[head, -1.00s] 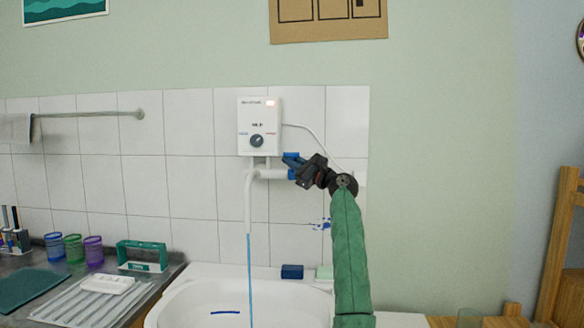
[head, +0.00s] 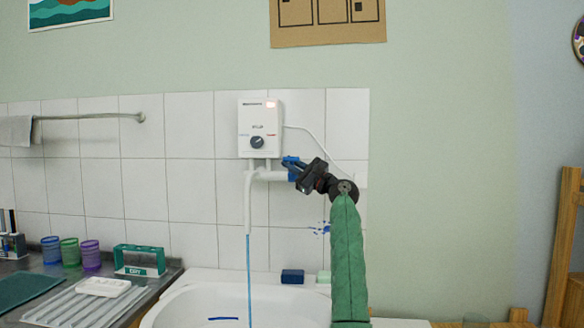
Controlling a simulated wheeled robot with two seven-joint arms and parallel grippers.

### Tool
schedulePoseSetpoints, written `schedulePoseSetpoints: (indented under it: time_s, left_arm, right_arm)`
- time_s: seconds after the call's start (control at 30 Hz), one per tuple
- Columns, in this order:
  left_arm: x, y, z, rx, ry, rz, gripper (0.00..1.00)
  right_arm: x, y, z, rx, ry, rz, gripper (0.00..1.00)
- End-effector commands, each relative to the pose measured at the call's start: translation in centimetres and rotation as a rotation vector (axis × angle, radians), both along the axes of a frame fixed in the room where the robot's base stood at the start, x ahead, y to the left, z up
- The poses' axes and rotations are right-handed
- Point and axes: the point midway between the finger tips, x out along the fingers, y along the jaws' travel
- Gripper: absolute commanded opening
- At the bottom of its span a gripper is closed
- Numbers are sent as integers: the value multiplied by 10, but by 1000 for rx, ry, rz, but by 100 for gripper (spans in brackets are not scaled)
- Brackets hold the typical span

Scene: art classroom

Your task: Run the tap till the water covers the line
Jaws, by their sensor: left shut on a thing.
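A white water heater (head: 259,128) with a dark knob and a lit red display hangs on the tiled wall. A white spout (head: 248,205) runs down from its pipe, and a thin blue stream of water (head: 249,275) falls from it into the white basin (head: 195,278). A dark blue line (head: 223,318) shows on the basin's inner wall. The basin's bottom is cut off, and I cannot make out the water level. My left gripper (head: 296,171) is shut on the blue tap handle (head: 290,161) at the pipe's right end. My right gripper is not in view.
A dark blue block (head: 292,276) and a pale green block (head: 324,277) sit on the basin's back rim. Left are a ribbed drainer (head: 70,305), a green rack (head: 140,260) and coloured cups (head: 70,251). A wooden frame (head: 560,245) stands at far right.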

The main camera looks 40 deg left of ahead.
Motion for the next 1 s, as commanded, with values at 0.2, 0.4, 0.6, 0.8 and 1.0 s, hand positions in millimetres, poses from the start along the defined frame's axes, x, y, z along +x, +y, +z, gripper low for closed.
schedulePoseSetpoints:
  time_s: [0.2, 0.4, 0.6, 0.8, 1.0]
  left_arm:
    - [0, 0, -1, -1, 1, 0, 0]
    - [0, 0, -1, -1, 1, 0, 29]
    - [0, 0, 0, 0, 1, 0, 29]
    - [1, -6, -3, 0, 1, -1, 29]
    - [4, -26, -13, 1, 1, -2, 29]
  right_arm:
    - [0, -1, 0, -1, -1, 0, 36]
    - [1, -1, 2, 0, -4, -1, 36]
    - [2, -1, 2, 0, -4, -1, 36]
    - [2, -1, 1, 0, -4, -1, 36]
    - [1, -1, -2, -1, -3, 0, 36]
